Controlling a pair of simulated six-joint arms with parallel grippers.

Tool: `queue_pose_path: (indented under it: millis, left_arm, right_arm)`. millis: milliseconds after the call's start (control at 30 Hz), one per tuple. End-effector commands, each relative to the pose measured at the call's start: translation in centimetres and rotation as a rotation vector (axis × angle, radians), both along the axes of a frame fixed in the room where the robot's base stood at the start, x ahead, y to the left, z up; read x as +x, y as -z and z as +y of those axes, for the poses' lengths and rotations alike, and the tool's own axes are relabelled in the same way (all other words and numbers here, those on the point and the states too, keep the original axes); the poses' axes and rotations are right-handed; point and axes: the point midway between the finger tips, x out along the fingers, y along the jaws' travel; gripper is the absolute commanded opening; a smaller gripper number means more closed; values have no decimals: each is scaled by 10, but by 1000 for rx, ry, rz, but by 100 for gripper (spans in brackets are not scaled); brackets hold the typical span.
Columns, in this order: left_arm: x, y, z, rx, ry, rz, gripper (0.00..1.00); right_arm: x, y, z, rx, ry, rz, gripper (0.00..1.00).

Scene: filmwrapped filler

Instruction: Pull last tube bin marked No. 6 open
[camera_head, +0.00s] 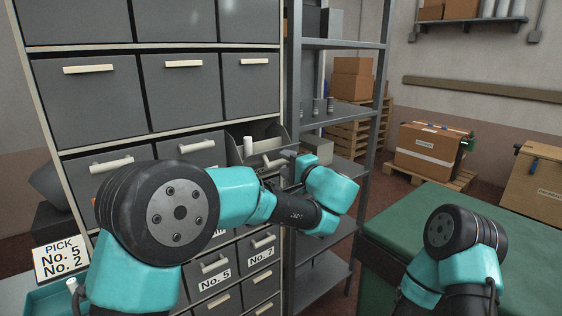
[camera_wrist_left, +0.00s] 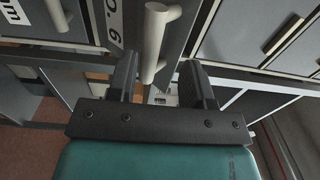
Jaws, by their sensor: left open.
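The bin marked No. 6 shows its label (camera_wrist_left: 112,25) in the left wrist view, partly cut off. Its pale bar handle (camera_wrist_left: 155,42) runs between the two black fingers of my left gripper (camera_wrist_left: 156,75), which is open with gaps on both sides. In the head view, my left gripper (camera_head: 276,164) is at the right side of the grey drawer cabinet (camera_head: 236,184). It is beside a bin that stands out with its top open and a white tube (camera_head: 248,147) showing. The No. 6 label is hidden there. Only my right arm's links show, at lower right; its gripper is out of frame.
Bins marked No. 5 (camera_head: 214,274) and No. 7 (camera_head: 261,254) are lower in the cabinet. A metal shelf rack (camera_head: 372,100) stands close on the right. A green-topped table (camera_head: 420,216) is at right. A pick sign (camera_head: 61,258) reads No. 5, No. 2.

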Motion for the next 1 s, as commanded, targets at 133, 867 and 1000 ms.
queue_pose_path:
  millis: [133,867,1000]
  left_arm:
    - [-24,0,-18,1,3,-1,46]
    - [-110,3,-81,1,-1,0,46]
    - [-110,3,-81,1,-1,1,46]
  right_arm:
    - [0,0,0,0,0,0,0]
    - [0,0,0,0,0,0,0]
    - [0,0,0,0,0,0,0]
